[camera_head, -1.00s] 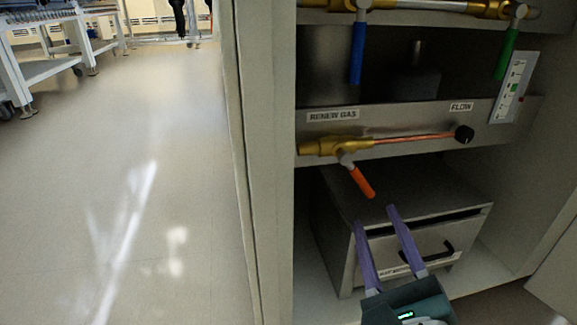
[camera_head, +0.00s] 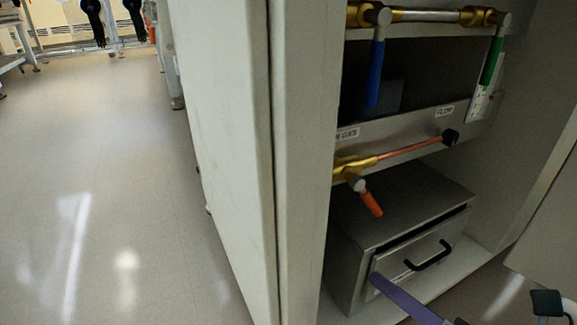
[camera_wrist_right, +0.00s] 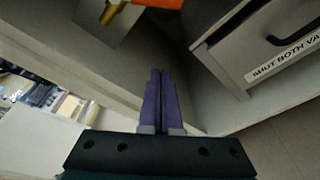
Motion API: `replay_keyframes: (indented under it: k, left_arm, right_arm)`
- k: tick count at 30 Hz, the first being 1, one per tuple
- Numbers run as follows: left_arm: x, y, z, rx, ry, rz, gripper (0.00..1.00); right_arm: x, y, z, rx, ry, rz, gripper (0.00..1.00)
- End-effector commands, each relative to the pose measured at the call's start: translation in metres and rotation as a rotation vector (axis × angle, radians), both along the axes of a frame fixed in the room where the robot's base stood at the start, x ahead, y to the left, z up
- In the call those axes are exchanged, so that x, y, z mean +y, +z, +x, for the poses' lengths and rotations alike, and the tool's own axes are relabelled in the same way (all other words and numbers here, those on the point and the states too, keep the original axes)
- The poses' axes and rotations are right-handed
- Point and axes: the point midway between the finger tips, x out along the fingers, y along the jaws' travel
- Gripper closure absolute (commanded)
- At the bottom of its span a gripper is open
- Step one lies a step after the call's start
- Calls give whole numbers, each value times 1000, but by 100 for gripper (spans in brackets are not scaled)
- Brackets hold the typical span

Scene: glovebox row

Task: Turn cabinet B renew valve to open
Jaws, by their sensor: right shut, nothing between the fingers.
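The renew valve has a brass body (camera_head: 352,168) and an orange handle (camera_head: 371,204) that slants down and to the right, below the partly hidden gas label (camera_head: 347,134). The handle also shows at the top edge of the right wrist view (camera_wrist_right: 158,3). My right gripper (camera_head: 378,281) is low in front of the steel box, below the handle and apart from it. Its purple fingers (camera_wrist_right: 160,72) are together and empty in the right wrist view. My left gripper is not in view.
A blue handle (camera_head: 375,72) and a green handle (camera_head: 492,62) hang from the upper pipe. A black knob (camera_head: 450,137) sits by the FLOW label. The steel box (camera_head: 400,215) with a black pull stands below. The cabinet's pale side panel (camera_head: 230,150) borders the opening; open floor lies left.

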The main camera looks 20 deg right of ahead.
Motion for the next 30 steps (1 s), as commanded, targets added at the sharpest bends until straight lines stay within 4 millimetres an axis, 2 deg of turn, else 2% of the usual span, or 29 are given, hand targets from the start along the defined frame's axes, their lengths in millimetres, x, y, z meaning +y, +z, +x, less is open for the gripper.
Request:
replay_keyframes:
  k: [3,8,20,24,30]
  left_arm:
    - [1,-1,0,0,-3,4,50]
    - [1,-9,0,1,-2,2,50]
    - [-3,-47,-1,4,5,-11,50]
    - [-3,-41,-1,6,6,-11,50]
    - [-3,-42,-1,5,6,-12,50]
  right_arm:
    - [-8,14,1,-59,-23,37,100]
    - [-4,13,18,-70,-23,42,100]
    - [12,4,100,-68,-22,41,100]
    - [-7,21,94,-63,-21,36,100]
    - [-20,29,92,-63,-22,39,100]
